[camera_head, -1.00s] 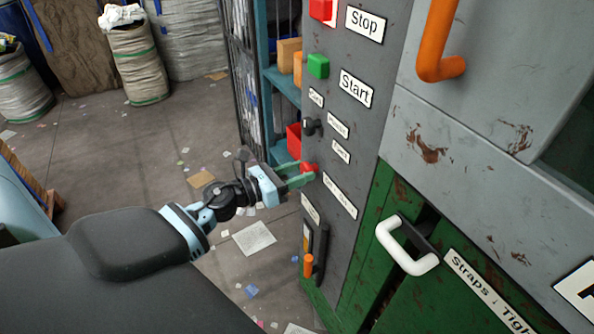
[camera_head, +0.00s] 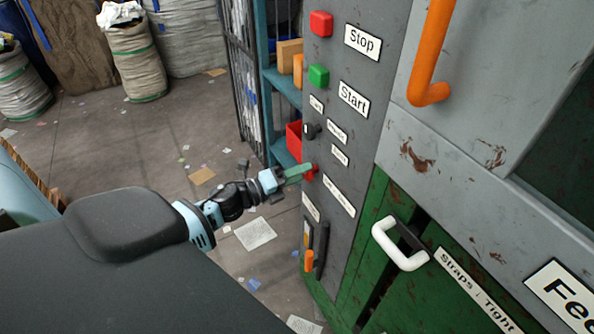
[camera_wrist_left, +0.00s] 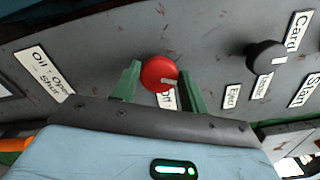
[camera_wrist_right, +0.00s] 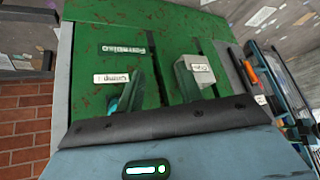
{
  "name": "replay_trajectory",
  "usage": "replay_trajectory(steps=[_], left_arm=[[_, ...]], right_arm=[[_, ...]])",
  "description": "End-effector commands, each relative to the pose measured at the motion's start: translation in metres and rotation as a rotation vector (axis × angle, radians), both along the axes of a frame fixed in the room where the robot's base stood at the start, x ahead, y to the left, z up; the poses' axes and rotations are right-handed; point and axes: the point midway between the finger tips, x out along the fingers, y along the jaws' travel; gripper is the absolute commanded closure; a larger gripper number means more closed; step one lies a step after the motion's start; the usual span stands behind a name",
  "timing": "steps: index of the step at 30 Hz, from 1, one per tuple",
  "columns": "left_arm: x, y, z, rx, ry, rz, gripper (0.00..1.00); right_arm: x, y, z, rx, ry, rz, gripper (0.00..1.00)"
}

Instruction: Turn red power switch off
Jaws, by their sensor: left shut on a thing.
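The red power switch (camera_head: 311,173) is a round knob low on the grey control panel (camera_head: 345,120). In the left wrist view the red knob (camera_wrist_left: 157,72) has a pale mark toward its lower right. My left gripper (camera_head: 303,173) reaches it from the left, its green fingers (camera_wrist_left: 188,92) on either side of the knob and shut on it. The label below the knob is partly hidden by a finger. My right gripper (camera_wrist_right: 160,85) shows only in the right wrist view, open and empty in front of a green cabinet front.
A black knob (camera_head: 312,130) sits above the red one, with a green Start button (camera_head: 318,76) and red Stop button (camera_head: 321,23) higher up. An orange-tipped lever (camera_head: 309,260) is below. A white handle (camera_head: 399,245) and an orange handle (camera_head: 429,70) stick out to the right.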

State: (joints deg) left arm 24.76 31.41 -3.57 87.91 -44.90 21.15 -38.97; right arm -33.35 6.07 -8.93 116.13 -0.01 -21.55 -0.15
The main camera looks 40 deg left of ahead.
Motion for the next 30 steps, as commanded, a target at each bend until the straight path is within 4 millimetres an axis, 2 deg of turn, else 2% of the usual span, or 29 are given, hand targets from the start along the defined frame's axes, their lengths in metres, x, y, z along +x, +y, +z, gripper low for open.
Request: replay_trajectory(steps=[6,15,30], left_arm=[[0.0,0.001,0.001,-0.171,0.07,0.001,0.79],[0.0,0.001,-0.001,-0.333,0.138,0.0,0.79],[0.0,0.001,-0.002,-0.408,0.169,0.0,0.79]], right_arm=[[0.002,0.0,0.007,-0.001,-0.007,0.001,0.64],[0.004,0.0,0.014,-0.001,-0.013,-0.001,0.64],[0.005,0.0,0.016,-0.001,-0.016,-0.001,0.64]])
